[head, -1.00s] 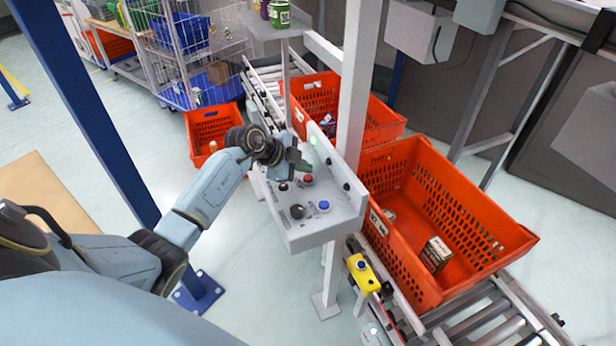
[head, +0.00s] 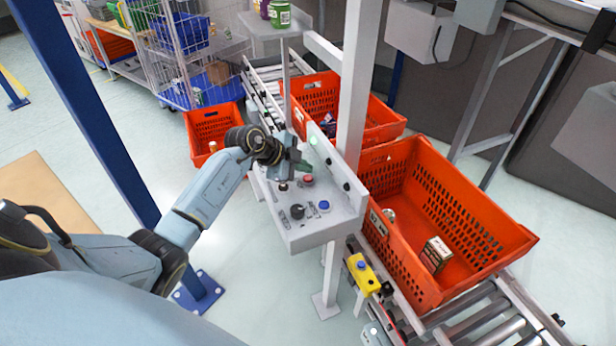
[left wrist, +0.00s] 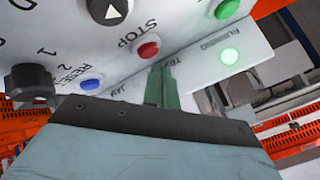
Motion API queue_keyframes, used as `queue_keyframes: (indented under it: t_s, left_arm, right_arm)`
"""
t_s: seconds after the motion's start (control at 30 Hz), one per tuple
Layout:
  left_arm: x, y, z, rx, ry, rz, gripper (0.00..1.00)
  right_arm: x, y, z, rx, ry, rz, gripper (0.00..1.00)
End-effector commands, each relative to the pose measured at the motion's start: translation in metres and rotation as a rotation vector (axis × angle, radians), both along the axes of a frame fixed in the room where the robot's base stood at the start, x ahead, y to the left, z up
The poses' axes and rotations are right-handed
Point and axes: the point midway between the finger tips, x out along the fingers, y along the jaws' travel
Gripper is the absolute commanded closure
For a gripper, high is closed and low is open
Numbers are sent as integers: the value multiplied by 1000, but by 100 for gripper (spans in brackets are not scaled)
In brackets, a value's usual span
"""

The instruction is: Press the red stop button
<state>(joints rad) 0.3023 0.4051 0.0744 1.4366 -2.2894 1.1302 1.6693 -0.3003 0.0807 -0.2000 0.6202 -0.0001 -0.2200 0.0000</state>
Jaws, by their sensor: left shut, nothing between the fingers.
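The red stop button (head: 308,181) sits on a grey control panel (head: 330,228). In the left wrist view the red button (left wrist: 148,49) shows beside the word STOP. My left gripper (head: 303,165) is over the panel close to the button, its green fingers shut and empty. In the left wrist view the shut fingertips (left wrist: 160,72) are just below and right of the button in the picture. They look apart from it, but I cannot tell their height above the panel. My right gripper is not in view.
The panel also carries a blue reset button (left wrist: 91,84), a black knob (left wrist: 30,80), a green button (left wrist: 227,8) and a lit green running light (left wrist: 229,56). A white post (head: 355,90) and an orange tote (head: 480,215) on the conveyor stand right of the panel.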

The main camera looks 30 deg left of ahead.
Motion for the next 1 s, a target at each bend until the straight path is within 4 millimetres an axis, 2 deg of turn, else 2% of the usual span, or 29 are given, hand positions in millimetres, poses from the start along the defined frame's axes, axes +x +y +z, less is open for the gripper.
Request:
queue_keyframes:
  t_s: [1.0]
  left_arm:
    - [0, 0, -13, -1, 1, 0, 100]
  right_arm:
    - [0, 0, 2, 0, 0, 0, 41]
